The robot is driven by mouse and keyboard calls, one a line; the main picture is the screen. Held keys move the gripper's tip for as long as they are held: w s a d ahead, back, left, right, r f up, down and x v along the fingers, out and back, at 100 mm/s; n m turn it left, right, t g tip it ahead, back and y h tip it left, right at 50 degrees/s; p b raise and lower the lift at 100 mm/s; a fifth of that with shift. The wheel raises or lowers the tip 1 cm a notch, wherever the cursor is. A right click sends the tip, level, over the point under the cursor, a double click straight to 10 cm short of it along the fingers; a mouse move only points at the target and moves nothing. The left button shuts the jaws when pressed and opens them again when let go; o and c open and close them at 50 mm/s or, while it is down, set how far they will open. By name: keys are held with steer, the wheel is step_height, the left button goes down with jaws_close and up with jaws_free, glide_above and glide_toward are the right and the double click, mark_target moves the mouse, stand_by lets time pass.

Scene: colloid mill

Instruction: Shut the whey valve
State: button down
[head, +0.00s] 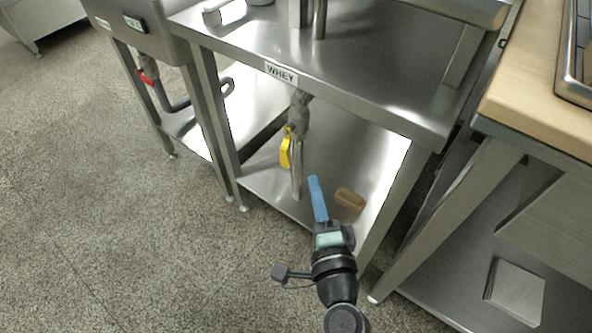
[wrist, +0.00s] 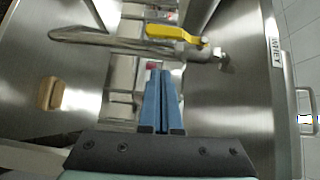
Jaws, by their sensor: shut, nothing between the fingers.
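The whey valve (head: 298,116) sits on a pipe hanging under the steel table, below the WHEY label (head: 281,73). Its yellow handle (head: 286,149) points down and lies roughly along the pipe. In the wrist view, the yellow handle (wrist: 174,33) shows above my fingertips, beside the pipe (wrist: 110,41), with the WHEY label (wrist: 275,52) at right. My gripper (head: 314,180) is in front of and below the valve, apart from the handle. Its blue fingers (wrist: 162,74) are shut with nothing between them.
A brown block or brush (head: 350,199) lies on the lower shelf (head: 262,178), right of my gripper. A table leg (head: 392,200) stands to the right. A red-handled valve (head: 147,77) is under the unit at left. The floor (head: 120,230) at left is clear.

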mark_target(285, 158)
steer(key=shift+w+a+f, duration=0.15)
steer(key=shift+w+a, duration=1.6)
steer(key=shift+w, duration=0.3)
steer(key=shift+w+a+f+m+t+b, duration=0.15)
steer(key=shift+m+t+b, duration=0.15)
steer(key=shift+b, duration=0.6)
